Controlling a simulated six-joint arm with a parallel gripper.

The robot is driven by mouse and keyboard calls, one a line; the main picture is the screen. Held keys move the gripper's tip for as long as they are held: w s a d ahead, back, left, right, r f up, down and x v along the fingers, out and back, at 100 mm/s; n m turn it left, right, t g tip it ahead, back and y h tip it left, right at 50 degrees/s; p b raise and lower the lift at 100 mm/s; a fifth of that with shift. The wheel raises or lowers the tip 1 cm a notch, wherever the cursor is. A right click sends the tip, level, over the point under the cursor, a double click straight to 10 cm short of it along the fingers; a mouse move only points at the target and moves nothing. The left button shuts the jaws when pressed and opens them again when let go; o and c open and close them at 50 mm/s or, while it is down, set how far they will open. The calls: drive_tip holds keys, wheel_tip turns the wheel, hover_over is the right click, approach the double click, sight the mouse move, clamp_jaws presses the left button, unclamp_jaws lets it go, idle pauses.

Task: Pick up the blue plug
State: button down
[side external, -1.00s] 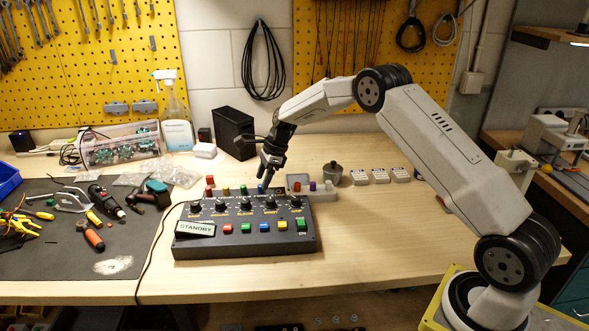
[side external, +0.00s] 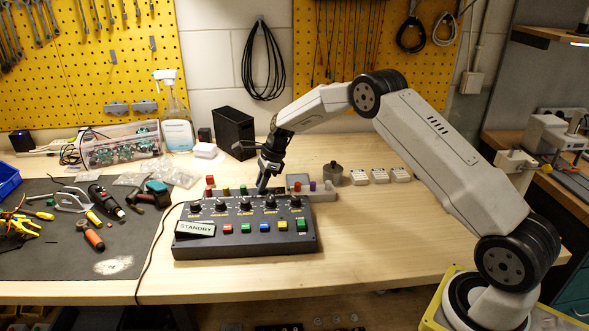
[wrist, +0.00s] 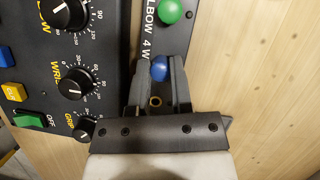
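The blue plug (wrist: 159,68) has a rounded blue top and stands in the row of plugs behind the control box. My gripper (wrist: 160,72) is lowered over it, with one dark finger on each side of the plug. Little or no gap shows between fingers and plug, so I cannot tell whether they grip it. In the side view my gripper (side external: 262,187) points down at the rear edge of the box, and the plug is mostly hidden there.
The black control box (side external: 245,243) with knobs and coloured buttons lies just in front of my gripper. A red plug (side external: 210,180) stands to the left.

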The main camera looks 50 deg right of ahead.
drive_tip(key=shift+r, duration=0.2)
drive_tip(key=shift+r, duration=0.55)
drive_tip(key=s+a+r, duration=0.1)
drive_tip(key=s+r, duration=1)
drive_tip(key=s, duration=0.3)
drive_tip(key=shift+a+r, duration=0.25)
drive_tip(key=shift+a, duration=0.15)
drive_tip(key=shift+w, duration=0.15)
drive_tip(key=w+d+f+m, duration=0.3)
drive_tip(key=w+d+f, duration=0.2)
drive_tip(key=w, duration=0.5)
drive_tip(key=shift+d+f+t+h, duration=0.15)
drive_tip(key=shift+f+t+h, duration=0.2)
drive_tip(key=shift+f, duration=0.45)
drive_tip(key=shift+f, duration=0.15)
